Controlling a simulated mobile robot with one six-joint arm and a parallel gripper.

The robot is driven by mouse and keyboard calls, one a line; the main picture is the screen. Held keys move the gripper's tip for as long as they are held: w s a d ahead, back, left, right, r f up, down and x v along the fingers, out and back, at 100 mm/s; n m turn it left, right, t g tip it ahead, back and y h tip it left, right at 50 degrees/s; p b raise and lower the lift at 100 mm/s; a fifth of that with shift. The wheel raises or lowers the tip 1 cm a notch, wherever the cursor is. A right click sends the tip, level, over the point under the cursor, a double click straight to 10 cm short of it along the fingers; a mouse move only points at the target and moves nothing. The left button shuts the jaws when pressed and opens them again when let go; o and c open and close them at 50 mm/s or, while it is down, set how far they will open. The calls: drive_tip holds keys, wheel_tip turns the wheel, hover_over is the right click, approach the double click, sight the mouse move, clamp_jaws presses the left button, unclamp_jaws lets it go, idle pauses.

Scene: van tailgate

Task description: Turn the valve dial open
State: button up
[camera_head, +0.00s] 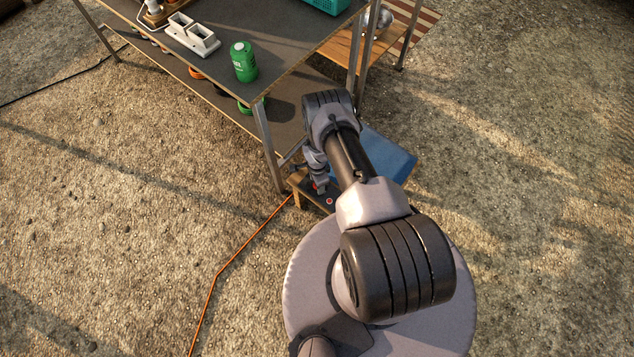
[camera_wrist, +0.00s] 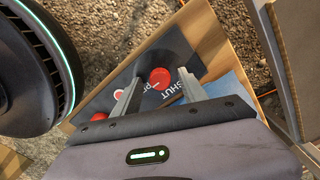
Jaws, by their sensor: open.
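In the wrist view, a round red dial (camera_wrist: 160,79) sits on a dark panel (camera_wrist: 185,58) with the white word "SHUT" and a partly hidden second word beside it. My gripper (camera_wrist: 159,76) is open. Its two fingers show on either side of the dial, apart from each other; I cannot tell whether either touches it. In the head view, my gripper (camera_head: 319,187) is low over the small wooden stand, and the arm hides much of the panel. A red spot (camera_head: 330,201) shows on the panel there.
More red parts (camera_wrist: 98,117) lie left of the dial. A blue box (camera_head: 390,155) is right of my gripper. The tall table (camera_head: 285,25) with a green canister (camera_head: 243,62) stands behind, its leg (camera_head: 268,145) close by. An orange cable (camera_head: 217,273) crosses the gravel.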

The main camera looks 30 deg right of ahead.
wheel_tip(320, 180, up, 18)
drive_tip(key=p, duration=0.8)
drive_tip(key=shift+f, duration=0.25)
